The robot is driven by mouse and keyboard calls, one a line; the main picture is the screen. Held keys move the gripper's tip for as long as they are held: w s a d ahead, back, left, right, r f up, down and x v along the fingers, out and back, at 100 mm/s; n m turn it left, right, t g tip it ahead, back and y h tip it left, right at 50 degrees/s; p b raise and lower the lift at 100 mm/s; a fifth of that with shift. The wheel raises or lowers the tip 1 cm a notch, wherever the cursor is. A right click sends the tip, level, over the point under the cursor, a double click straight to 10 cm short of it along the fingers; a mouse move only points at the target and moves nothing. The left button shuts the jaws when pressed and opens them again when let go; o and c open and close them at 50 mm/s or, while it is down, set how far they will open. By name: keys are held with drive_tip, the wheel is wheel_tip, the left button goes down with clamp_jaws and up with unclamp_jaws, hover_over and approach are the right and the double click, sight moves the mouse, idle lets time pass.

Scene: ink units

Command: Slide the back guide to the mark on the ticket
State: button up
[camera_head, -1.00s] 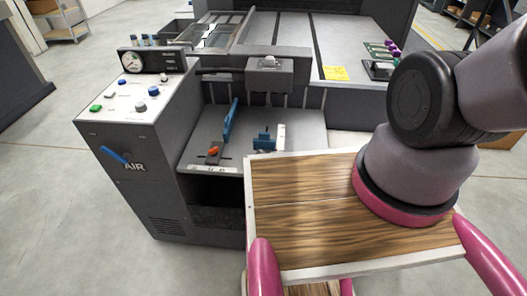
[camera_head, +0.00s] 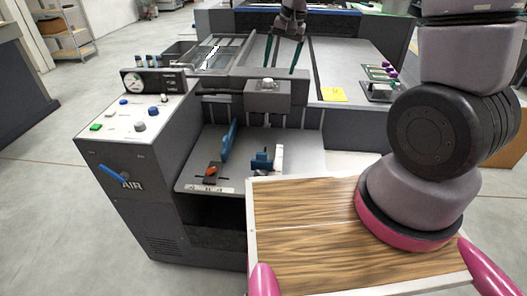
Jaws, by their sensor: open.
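In the head view, a yellow ticket (camera_head: 333,94) lies flat on the grey top behind the feed bay; its mark is too small to read. In the bay, a long blue guide (camera_head: 229,141) stands at the left near an orange knob (camera_head: 211,171). A small blue guide piece (camera_head: 262,161) stands right of it, next to a white upright block (camera_head: 279,158). I cannot tell for sure which is the back guide. My gripper (camera_head: 283,57) is open and empty, fingers pointing down, above the grey top left of the ticket and well apart from both guides.
A dark housing (camera_head: 268,96) overhangs the bay from behind. A control panel (camera_head: 133,116) with coloured buttons and a blue air lever (camera_head: 113,173) stand at the left. A device with purple knobs (camera_head: 380,84) sits at the right. My wooden-topped base is close in front.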

drive_tip(key=a+f+g+h, duration=0.1)
drive_tip(key=a+f, duration=0.3)
drive_tip(key=f, duration=1)
drive_tip(key=n+g+h, duration=0.1)
approach(262, 153)
wheel_tip(262, 153, down, 10)
drive_tip(key=shift+f, duration=0.1)
clamp_jaws()
